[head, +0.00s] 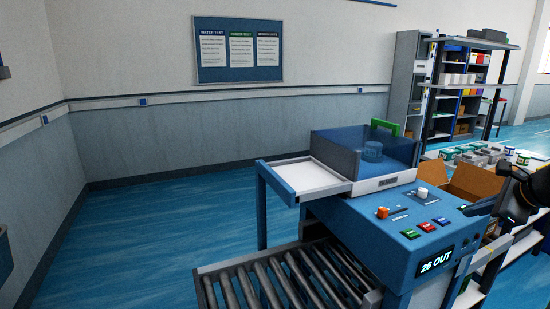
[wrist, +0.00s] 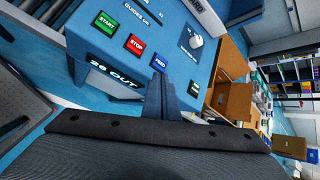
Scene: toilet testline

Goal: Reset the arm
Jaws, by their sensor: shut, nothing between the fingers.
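My gripper shows at the right edge of the head view (head: 478,208), dark, over the right side of the blue test machine (head: 365,225). In the wrist view my gripper (wrist: 160,88) has its two dark fingers together with nothing between them. The fingers are close to the machine's control panel, beside the blue FEED button (wrist: 159,62). The red STOP button (wrist: 135,44) and green START button (wrist: 106,23) lie to the left of it. I cannot tell whether the fingers touch the panel.
A roller conveyor (head: 285,285) runs in front of the machine. An open cardboard box (head: 470,188) stands behind my gripper. Shelving (head: 462,80) is at the back right. The blue floor at left is clear.

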